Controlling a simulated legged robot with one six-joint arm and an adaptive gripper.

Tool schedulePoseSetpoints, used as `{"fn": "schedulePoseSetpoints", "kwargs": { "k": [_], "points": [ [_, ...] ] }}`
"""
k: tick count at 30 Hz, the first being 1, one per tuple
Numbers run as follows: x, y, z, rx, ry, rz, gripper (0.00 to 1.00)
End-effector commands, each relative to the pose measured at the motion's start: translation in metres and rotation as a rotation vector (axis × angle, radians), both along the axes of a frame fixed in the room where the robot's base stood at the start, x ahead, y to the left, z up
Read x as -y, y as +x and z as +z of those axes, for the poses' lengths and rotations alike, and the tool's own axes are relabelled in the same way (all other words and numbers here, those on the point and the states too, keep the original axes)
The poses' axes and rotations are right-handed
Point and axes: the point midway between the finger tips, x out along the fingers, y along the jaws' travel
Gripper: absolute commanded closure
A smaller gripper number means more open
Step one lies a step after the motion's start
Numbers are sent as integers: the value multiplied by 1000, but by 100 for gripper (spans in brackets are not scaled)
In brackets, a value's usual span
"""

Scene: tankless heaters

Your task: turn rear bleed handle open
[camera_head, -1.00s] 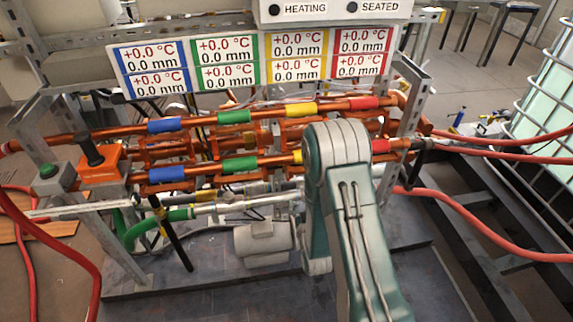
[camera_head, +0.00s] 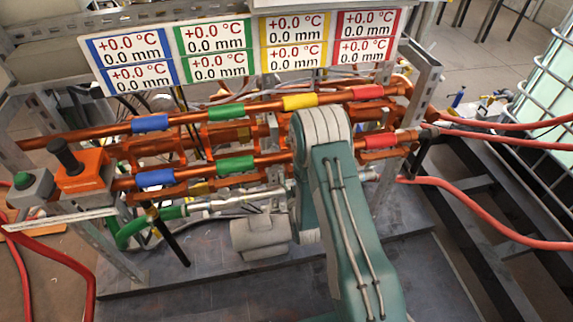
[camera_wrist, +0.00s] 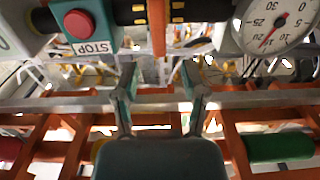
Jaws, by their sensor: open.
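In the wrist view my gripper (camera_wrist: 160,88) is open, its two fingers apart with nothing seen held between them. The fingers reach over a grey rail (camera_wrist: 70,103) and orange frame bars. I cannot pick out the rear bleed handle for certain in either view; small yellow parts (camera_wrist: 190,76) show blurred beyond the fingertips. In the head view my arm covers the right middle of the pipe rack and hides my gripper. Two copper pipes with blue, green, yellow and red bands (camera_head: 228,112) run across the rack.
A red STOP button (camera_wrist: 78,24) and a pressure gauge (camera_wrist: 272,28) flank the space ahead of my gripper. An orange box with a black knob (camera_head: 82,172) stands at the rack's left. Red hoses (camera_head: 490,222) run off right. A readout board (camera_head: 240,50) spans the top.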

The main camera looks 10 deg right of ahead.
Motion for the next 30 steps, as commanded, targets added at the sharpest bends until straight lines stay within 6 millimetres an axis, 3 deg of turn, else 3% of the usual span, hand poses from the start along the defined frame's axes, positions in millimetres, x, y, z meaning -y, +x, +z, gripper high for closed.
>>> {"fn": "schedulePoseSetpoints", "kwargs": {
  "k": [3, 9, 20, 21, 24, 30],
  "points": [
    [0, 23, 1, 3, 0, 0, 44],
    [0, 47, 0, 1, 0, 0, 44],
    [0, 53, 0, 0, 0, 0, 44],
    [0, 53, 0, 0, 0, 0, 62],
    [0, 53, 0, 0, 0, 0, 100],
    [0, 53, 0, 0, 0, 0, 100]
  ]
}}
